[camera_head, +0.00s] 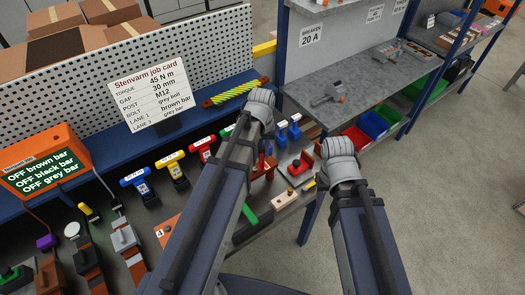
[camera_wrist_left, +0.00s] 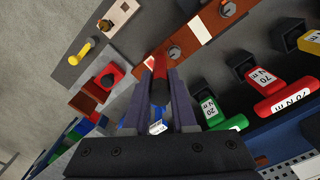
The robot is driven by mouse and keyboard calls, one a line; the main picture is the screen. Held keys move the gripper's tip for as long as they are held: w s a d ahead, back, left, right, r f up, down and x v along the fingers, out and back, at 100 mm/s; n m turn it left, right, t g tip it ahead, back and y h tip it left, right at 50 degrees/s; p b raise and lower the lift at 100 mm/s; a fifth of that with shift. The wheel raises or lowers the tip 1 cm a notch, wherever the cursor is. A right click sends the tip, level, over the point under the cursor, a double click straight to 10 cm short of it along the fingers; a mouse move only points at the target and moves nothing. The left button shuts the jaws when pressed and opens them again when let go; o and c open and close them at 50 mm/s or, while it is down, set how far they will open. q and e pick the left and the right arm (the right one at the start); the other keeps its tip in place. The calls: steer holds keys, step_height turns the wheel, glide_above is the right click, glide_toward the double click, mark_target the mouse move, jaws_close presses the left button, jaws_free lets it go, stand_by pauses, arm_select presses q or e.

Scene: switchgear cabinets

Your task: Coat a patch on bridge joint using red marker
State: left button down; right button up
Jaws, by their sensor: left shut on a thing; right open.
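My left gripper (camera_wrist_left: 160,105) is shut on a red marker (camera_wrist_left: 159,82), which sticks out between the purple-grey fingers. The marker's front end overlaps a brown bar (camera_wrist_left: 205,38) in the left wrist view; I cannot tell whether it touches. The bar carries grey bolts (camera_wrist_left: 175,52), and the bridge joint is not marked by name.
A red block with a black knob (camera_head: 300,165) and a beige block (camera_head: 284,199) lie near the arms. Torque tools (camera_head: 172,171) line the left. The job card (camera_head: 154,92) stands behind. A grey shelf (camera_head: 365,82) is at right, with open floor beyond.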

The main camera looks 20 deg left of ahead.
arm_select(q)
steer(key=shift+r+p, duration=2.8)
steer(key=shift+r, duration=0.15)
step_height(320, 180, up, 3)
steer(key=p, duration=0.3)
